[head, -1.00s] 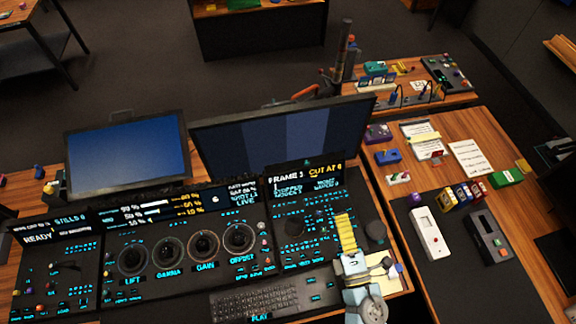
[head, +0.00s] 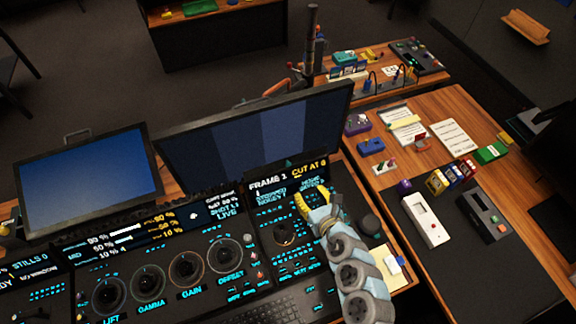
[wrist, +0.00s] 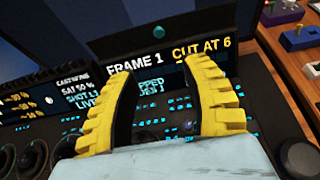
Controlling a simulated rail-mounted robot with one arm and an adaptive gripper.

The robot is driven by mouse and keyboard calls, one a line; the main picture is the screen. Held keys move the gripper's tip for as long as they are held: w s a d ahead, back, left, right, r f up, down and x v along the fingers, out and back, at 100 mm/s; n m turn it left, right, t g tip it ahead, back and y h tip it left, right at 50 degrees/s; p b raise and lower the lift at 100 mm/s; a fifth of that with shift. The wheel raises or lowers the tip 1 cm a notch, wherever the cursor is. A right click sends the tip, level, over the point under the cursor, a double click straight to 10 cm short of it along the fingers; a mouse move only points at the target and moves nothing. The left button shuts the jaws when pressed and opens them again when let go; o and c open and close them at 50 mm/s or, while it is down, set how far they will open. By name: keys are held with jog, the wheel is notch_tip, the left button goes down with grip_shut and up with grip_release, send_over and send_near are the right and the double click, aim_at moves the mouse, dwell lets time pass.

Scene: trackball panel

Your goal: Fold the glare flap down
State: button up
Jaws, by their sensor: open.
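The glare flap appears to be the dark panel standing above the FRAME 1 / CUT AT 6 display (head: 292,178), with a small teal knob (head: 288,163) on it; its edges are hard to make out against the dark monitor. In the wrist view the teal knob (wrist: 160,31) shows above the display (wrist: 136,64), beyond and between my fingertips. My gripper (head: 316,197) has yellow ridged fingers and is over the right console section, just in front of the display. In the wrist view my gripper (wrist: 155,70) is open, with nothing between its fingers.
A large monitor (head: 255,135) stands close behind the display, with a second monitor (head: 88,180) to the left. Dials (head: 187,268) and a keyboard (head: 262,312) lie left of my arm. A dark round knob (head: 369,224) is on the right.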

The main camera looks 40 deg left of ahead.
aim_at(289, 165)
jog(key=shift+p+x, duration=0.3)
jog(key=shift+x, duration=7.75)
jog(key=shift+s+f, duration=0.1)
jog(key=shift+f, duration=0.05)
grip_shut()
